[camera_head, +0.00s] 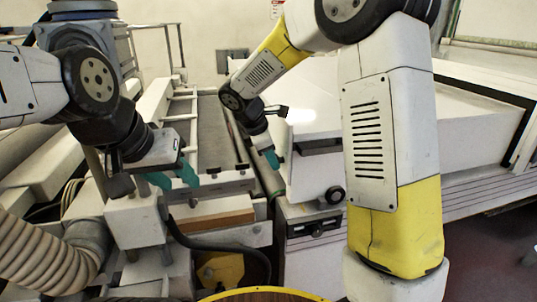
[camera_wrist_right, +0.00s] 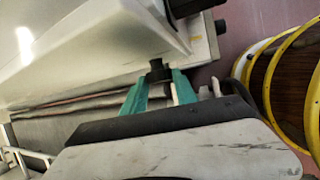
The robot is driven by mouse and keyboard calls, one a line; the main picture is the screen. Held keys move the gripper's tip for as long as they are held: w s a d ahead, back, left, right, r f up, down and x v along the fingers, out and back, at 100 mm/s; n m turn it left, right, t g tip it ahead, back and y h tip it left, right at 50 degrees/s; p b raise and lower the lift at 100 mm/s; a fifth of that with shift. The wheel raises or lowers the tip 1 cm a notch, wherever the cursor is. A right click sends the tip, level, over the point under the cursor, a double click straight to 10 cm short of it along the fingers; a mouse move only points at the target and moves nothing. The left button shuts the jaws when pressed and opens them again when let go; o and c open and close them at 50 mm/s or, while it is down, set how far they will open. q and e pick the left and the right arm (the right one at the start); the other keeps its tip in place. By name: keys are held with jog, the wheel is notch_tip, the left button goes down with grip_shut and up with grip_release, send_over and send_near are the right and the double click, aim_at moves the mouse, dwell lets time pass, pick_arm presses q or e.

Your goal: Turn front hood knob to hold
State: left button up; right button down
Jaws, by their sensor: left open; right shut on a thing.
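The white hood's front panel (camera_head: 312,172) carries a round black knob (camera_head: 335,195) at its lower right in the head view. My right gripper (camera_head: 272,158) is at the left edge of this panel, apart from that knob. In the right wrist view, the green fingers of my right gripper (camera_wrist_right: 160,88) are shut on a small black knob (camera_wrist_right: 157,70) at the edge of the white hood. In the head view this held knob is hidden at the fingers. My left gripper (camera_head: 174,180) is open and empty above the machine's frame at left.
A conveyor bed (camera_head: 212,130) with rails runs back left of the hood. A ribbed hose (camera_head: 45,250) and a black hose (camera_head: 215,246) lie at lower left. A dark handle (camera_head: 314,228) sits below the hood panel.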

jog(key=t, duration=0.3)
jog(key=s+m+t, duration=0.1)
jog(key=t, duration=0.1)
jog(key=shift+f+y, duration=0.25)
jog(key=shift+y, duration=0.05)
jog(key=shift+w, duration=0.1)
dwell(0.4)
jog(key=c, duration=1)
grip_release()
jog(key=shift+o, duration=0.2)
jog(key=v, duration=0.7)
jog(key=shift+s+r, duration=0.2)
jog(key=shift+s, duration=0.2)
